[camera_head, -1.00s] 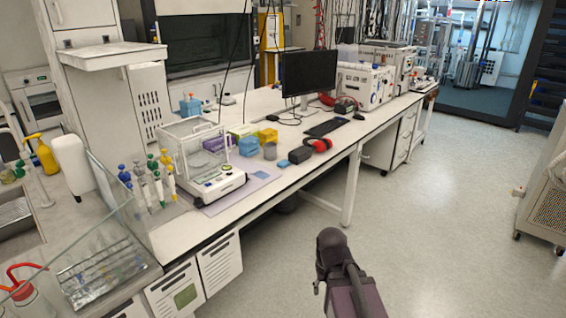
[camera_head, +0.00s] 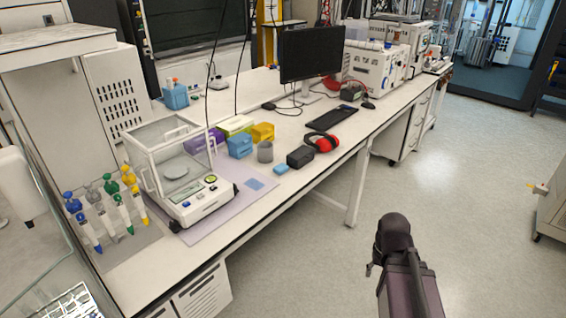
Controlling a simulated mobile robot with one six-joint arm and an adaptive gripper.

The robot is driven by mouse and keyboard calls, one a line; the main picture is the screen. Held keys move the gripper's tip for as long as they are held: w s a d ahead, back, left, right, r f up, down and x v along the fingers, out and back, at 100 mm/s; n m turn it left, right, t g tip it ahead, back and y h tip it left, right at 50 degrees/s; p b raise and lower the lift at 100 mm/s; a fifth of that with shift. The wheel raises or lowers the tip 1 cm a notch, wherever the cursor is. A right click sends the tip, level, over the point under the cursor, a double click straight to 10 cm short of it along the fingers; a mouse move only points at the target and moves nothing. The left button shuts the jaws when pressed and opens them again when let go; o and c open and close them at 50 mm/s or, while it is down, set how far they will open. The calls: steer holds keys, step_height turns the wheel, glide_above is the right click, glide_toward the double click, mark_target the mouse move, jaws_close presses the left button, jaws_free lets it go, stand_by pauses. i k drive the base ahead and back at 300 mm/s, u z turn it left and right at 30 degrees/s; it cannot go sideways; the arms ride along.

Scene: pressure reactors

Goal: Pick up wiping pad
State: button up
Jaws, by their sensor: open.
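A small flat blue square (camera_head: 255,184), which looks like the wiping pad, lies on the lilac mat (camera_head: 222,215) to the right of the balance. A second small light-blue piece (camera_head: 281,169) lies to its right, by the black box; I cannot tell what it is. Part of my dark arm (camera_head: 408,265) rises at the lower right, over the floor and apart from the bench. I cannot make out the gripper's fingers.
The glass-walled balance (camera_head: 205,200) stands left of the pad. A grey cup (camera_head: 265,152), a black box (camera_head: 300,157), red ear muffs (camera_head: 321,142) and coloured boxes (camera_head: 240,146) stand behind and right. Pipettes (camera_head: 105,205) stand at left.

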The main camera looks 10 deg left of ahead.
mark_target(282, 168)
steer(key=u, duration=0.25)
steer(key=i, duration=1.05)
steer(key=u, duration=0.5)
